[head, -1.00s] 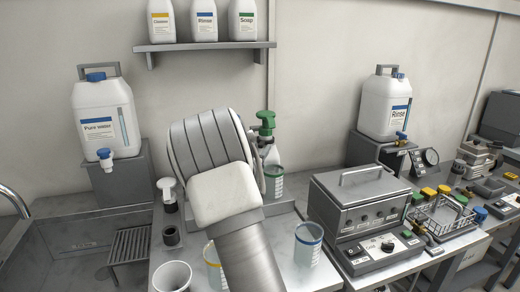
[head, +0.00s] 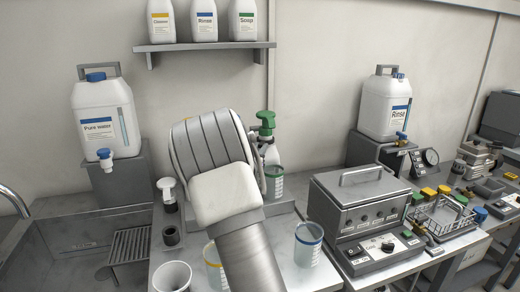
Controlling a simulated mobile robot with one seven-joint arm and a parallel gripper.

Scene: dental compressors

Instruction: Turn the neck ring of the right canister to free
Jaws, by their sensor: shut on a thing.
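The white canister labelled Rinse (head: 384,108) stands upright on a grey stand at the right, with a blue cap and a tap low on its front. A similar canister labelled Pure water (head: 103,118) stands at the left. A bottle with a green spray head (head: 266,124) stands in the middle, partly behind my arm. My arm's grey and white links fill the middle. They hide my gripper's fingers and whatever is between them.
A shelf (head: 205,46) holds several white bottles above. Cups stand around my arm on the bench, including a blue-rimmed cup (head: 308,244) and a white cup (head: 172,276). A grey metal unit (head: 366,220) and a wire basket (head: 441,216) stand at the right. A sink (head: 80,240) is at the left.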

